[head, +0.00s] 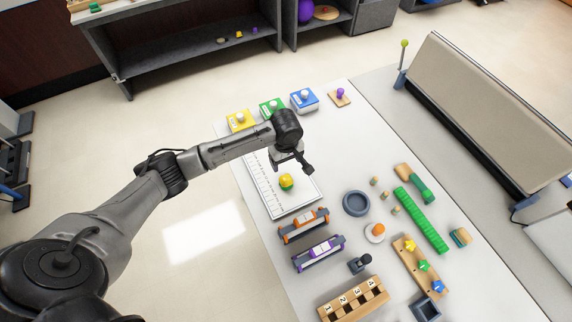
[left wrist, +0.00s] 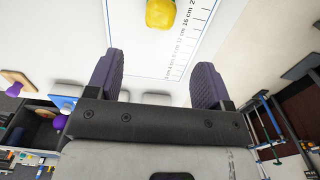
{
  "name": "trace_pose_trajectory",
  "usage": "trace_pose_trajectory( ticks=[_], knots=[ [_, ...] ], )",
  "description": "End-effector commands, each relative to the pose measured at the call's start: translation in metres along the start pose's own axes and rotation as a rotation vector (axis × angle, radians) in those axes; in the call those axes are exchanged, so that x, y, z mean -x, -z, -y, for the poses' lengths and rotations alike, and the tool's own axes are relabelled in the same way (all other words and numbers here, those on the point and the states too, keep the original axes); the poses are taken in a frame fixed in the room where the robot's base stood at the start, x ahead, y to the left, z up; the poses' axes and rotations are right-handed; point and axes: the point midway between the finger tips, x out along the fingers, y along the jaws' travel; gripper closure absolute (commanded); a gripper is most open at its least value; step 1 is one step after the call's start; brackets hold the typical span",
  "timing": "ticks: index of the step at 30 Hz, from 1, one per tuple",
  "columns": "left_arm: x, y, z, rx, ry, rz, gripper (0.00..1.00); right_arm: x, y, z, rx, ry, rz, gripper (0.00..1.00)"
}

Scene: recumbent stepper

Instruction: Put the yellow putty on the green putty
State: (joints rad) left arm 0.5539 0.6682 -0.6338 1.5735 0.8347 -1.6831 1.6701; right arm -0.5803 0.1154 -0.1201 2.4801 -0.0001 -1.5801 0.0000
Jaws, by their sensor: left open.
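The yellow putty (head: 287,180) is a small rounded lump on the white ruled mat (head: 301,210). A little green shows at its lower edge in the head view; I cannot tell clearly whether this is the green putty under it. In the left wrist view the yellow putty (left wrist: 160,13) is cut off by the top edge, beyond the fingertips. My left gripper (head: 292,164) is open and empty, above the mat and apart from the putty. Its two dark fingers also show in the left wrist view (left wrist: 158,65). My right gripper is not in view.
Orange (head: 304,226) and purple (head: 319,254) holders, a grey bowl (head: 356,203) and wooden blocks crowd the table's near part.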

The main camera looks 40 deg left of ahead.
Motion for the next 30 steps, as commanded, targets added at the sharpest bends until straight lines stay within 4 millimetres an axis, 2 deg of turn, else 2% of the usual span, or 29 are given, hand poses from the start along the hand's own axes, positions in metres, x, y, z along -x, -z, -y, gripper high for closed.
trace_pose_trajectory(
  ticks=[6,11,14,17,21,24,27,30],
  knots=[
    [0.01,0.0,0.0,0.0,0.001,0.0,0.26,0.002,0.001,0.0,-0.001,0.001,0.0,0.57],
    [0.004,-0.01,0.003,-0.046,-0.004,0.004,0.26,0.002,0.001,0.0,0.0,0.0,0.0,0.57],
    [-0.013,-0.039,0.011,-0.175,-0.024,0.016,0.26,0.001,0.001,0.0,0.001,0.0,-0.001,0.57],
    [-0.033,-0.082,0.028,-0.379,-0.071,0.028,0.26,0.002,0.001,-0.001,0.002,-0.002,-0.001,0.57],
    [-0.05,-0.144,0.065,-0.687,-0.166,0.018,0.26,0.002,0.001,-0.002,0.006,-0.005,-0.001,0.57],
    [-0.053,-0.175,0.095,-0.865,-0.228,-0.015,0.26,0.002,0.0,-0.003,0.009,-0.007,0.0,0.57],
    [-0.049,-0.195,0.127,-1.009,-0.266,-0.069,0.26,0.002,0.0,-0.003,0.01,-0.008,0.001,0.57],
    [-0.042,-0.205,0.158,-1.12,-0.275,-0.132,0.26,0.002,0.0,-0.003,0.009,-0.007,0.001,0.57]
  ],
)
